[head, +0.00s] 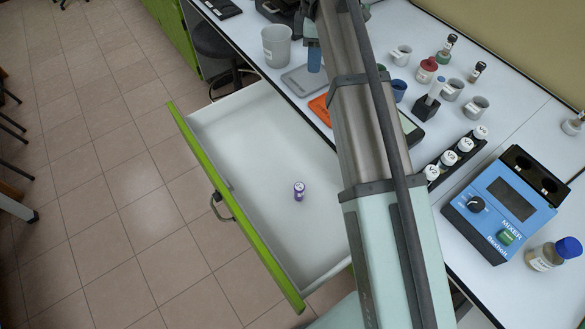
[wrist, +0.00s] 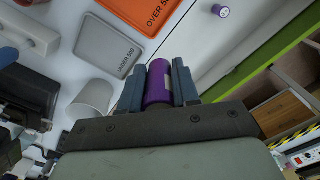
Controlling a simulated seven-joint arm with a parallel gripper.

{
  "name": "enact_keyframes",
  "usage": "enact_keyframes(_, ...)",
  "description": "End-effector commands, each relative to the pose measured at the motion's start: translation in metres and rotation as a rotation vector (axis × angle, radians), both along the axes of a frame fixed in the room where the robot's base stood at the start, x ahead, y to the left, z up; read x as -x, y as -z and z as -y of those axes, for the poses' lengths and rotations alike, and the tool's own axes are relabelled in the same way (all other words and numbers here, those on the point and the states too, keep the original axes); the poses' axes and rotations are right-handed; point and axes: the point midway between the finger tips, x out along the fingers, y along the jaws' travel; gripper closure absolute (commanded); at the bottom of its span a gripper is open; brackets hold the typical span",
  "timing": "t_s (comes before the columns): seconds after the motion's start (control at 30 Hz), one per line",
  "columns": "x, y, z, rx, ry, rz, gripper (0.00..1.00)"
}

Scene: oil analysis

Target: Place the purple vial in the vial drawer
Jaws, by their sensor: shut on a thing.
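The vial drawer (head: 255,150) is pulled open, with a white inside and a green front. One purple vial with a white-marked cap (head: 299,191) stands in it; it also shows at the top of the wrist view (wrist: 221,11). My gripper (wrist: 158,82) is shut on another purple vial (wrist: 158,92), its blue-grey fingers on either side. In the wrist view the held vial appears over the boundary between desk and drawer. In the head view a blue finger (head: 314,60) shows by the grey tray, and the held vial is hidden.
A grey tray (head: 305,78), an orange tray (head: 320,108) and a white beaker (head: 276,45) sit near the desk edge by the drawer. Mugs, a vial rack (head: 455,155) and a blue mixer (head: 500,205) stand to the right. Most of the drawer floor is clear.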

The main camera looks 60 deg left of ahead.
Motion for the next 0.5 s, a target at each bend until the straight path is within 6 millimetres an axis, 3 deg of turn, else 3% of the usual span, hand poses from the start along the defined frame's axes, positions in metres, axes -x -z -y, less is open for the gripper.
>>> enact_keyframes(0.03,0.018,0.0,-0.004,0.0,-0.026,0.0,0.98)
enact_keyframes(0.2,0.062,0.001,-0.015,0.0,-0.089,0.0,0.98)
enact_keyframes(0.43,0.107,0.001,-0.022,0.0,-0.153,0.0,0.98)
enact_keyframes(0.5,0.108,0.013,-0.021,0.002,-0.154,-0.001,0.98)
